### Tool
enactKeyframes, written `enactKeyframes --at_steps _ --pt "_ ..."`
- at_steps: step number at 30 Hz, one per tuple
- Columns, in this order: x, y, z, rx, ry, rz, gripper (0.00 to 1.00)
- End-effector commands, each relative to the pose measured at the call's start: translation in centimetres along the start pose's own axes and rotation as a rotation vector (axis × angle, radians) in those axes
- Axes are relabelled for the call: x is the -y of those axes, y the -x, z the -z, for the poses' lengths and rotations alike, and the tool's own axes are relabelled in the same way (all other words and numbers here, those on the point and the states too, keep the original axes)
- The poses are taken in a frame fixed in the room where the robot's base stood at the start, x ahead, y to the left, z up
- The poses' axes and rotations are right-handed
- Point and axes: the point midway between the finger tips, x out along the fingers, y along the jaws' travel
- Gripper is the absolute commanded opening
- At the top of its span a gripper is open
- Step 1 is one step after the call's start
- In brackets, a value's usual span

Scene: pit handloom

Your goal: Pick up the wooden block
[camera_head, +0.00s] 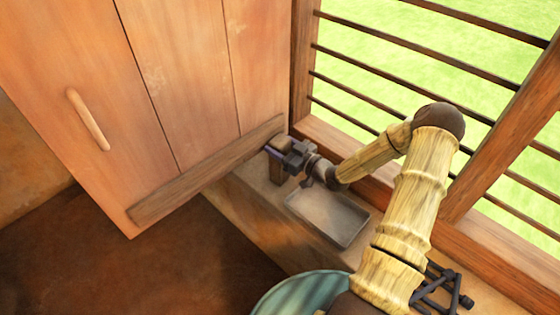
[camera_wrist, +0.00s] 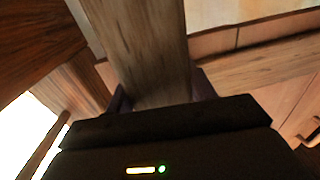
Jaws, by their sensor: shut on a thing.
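The wooden block (camera_head: 276,173) is a short brown piece that hangs down below my gripper (camera_head: 274,151), next to the door. My gripper is shut on its upper part. In the wrist view the block (camera_wrist: 145,45) runs as a long grained bar between the two dark fingers and leaves the frame at the top. I cannot tell whether its lower end touches the ledge or is just above it.
A shallow grey tray (camera_head: 328,217) lies on the ledge (camera_head: 262,222) just right of the block. A tall wooden door (camera_head: 180,60) with a handle (camera_head: 88,119) and a bottom plank (camera_head: 205,172) stands left. A barred window frame (camera_head: 300,60) is behind. Dark floor (camera_head: 130,275) is clear at the lower left.

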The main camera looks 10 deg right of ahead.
Motion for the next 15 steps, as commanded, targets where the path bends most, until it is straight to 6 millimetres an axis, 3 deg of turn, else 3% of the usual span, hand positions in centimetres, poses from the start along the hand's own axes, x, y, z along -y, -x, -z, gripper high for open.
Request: enactKeyframes --at_steps 11,15 --pt "0.2 -0.1 0.4 -0.002 0.000 0.002 0.08" --pt "0.4 0.0 1.6 -0.003 0.004 0.002 0.08"
